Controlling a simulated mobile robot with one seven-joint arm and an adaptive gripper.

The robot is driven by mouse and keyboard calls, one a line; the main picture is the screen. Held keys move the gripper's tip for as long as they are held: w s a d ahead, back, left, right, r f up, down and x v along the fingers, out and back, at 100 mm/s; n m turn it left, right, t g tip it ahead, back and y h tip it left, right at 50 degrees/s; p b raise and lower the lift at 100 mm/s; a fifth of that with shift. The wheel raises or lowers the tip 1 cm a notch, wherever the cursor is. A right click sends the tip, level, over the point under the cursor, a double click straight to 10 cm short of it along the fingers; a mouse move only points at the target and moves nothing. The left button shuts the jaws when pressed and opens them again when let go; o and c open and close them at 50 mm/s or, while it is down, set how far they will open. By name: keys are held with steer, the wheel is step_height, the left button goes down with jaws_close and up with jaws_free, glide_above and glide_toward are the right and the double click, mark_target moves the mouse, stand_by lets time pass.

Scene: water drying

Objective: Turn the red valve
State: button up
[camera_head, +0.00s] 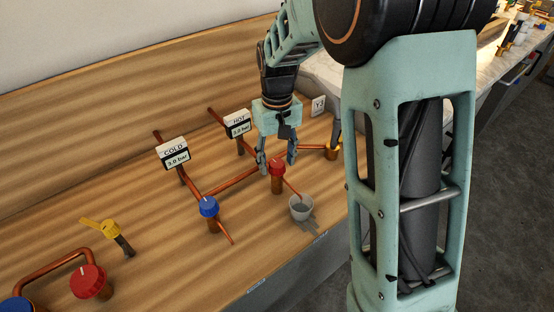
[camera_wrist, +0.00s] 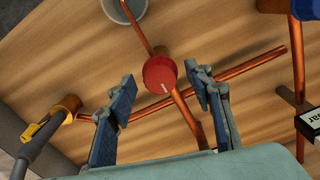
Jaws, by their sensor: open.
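A red valve knob (camera_head: 278,167) tops a copper pipe on the wooden bench, next to the HOT gauge line. In the wrist view the red knob (camera_wrist: 160,73) shows a white mark on its round top. My gripper (camera_head: 277,163) points down over this knob. It is open and empty. In the wrist view its two fingers (camera_wrist: 164,82) stand apart on either side of the knob, near its lower edge. I cannot tell whether they touch it. A second red valve (camera_head: 90,281) sits at the lower left, far from my gripper.
A blue valve (camera_head: 208,206) stands to the left, below the COLD gauge (camera_head: 172,152). The HOT gauge (camera_head: 237,124) is behind. A grey cup (camera_head: 301,208) stands close in front, under a thin pipe. Copper pipes cross the bench.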

steer(key=shift+c, duration=0.3)
steer(key=c, duration=1.1)
steer(key=m+p, duration=0.1)
steer(key=m, duration=0.3)
steer(key=shift+m, duration=0.3)
steer(key=m+p, duration=0.1)
steer(key=m, duration=0.3)
steer(key=shift+m, duration=0.3)
steer(key=m+p, duration=0.1)
steer(key=m, duration=0.3)
steer(key=shift+r+m+p, duration=0.1)
steer(key=shift+m+p, duration=0.2)
steer(key=shift+p, duration=0.1)
steer(key=shift+m+p, duration=0.8)
steer(key=shift+m, duration=1.3)
